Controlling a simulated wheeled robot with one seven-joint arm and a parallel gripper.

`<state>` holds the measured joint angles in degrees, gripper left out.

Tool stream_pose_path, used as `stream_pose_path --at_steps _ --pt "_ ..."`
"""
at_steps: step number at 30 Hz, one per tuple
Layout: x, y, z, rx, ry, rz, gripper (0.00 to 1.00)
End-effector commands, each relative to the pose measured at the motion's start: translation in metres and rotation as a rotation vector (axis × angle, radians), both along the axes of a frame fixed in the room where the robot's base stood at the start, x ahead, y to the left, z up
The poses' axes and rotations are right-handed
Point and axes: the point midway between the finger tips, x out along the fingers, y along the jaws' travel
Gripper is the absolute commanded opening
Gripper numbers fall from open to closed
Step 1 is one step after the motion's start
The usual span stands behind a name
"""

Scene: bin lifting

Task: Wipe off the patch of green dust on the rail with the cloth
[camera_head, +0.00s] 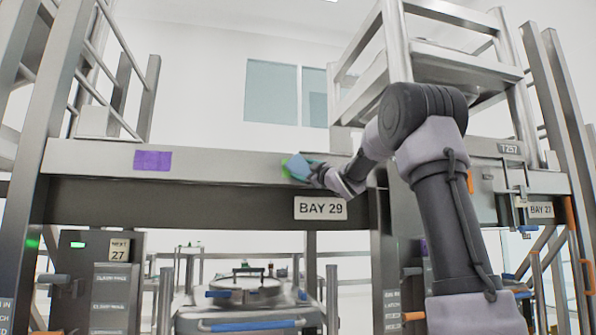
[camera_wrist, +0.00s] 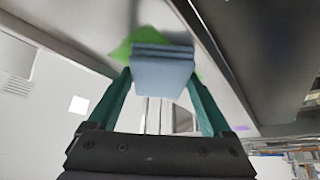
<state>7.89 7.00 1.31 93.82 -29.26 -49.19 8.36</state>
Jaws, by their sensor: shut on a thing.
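The rail (camera_head: 225,167) is a long grey metal beam across the head view; its surface also shows in the wrist view (camera_wrist: 235,70). The patch of green dust (camera_head: 285,171) is on the rail's front face, partly hidden by the cloth. In the wrist view green (camera_wrist: 150,38) shows around the cloth. The cloth (camera_wrist: 163,72) is a folded blue-grey pad, also seen in the head view (camera_head: 298,166). My gripper (camera_wrist: 162,85) is shut on the cloth, with a green finger at each side. The cloth is at the patch; whether it touches the rail I cannot tell.
A purple patch (camera_head: 152,160) is on the rail to the left. The BAY 29 sign (camera_head: 320,208) hangs just below the rail near my gripper. A metal frame (camera_head: 455,55) stands above at the right. A lidded vessel (camera_head: 245,290) is below.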

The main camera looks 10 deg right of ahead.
Motion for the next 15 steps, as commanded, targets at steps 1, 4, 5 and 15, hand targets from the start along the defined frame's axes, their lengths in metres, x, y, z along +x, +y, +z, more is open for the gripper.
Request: stream_pose_path --at_steps 1,4,5,15 --pt "0.001 -0.007 -0.001 0.001 0.002 -0.005 0.39" --pt "0.002 -0.014 -0.001 0.001 0.003 -0.005 0.39" --pt "0.002 -0.016 -0.001 0.001 0.003 -0.005 0.39" --pt "0.002 -0.034 -0.002 0.004 0.005 -0.008 0.39"
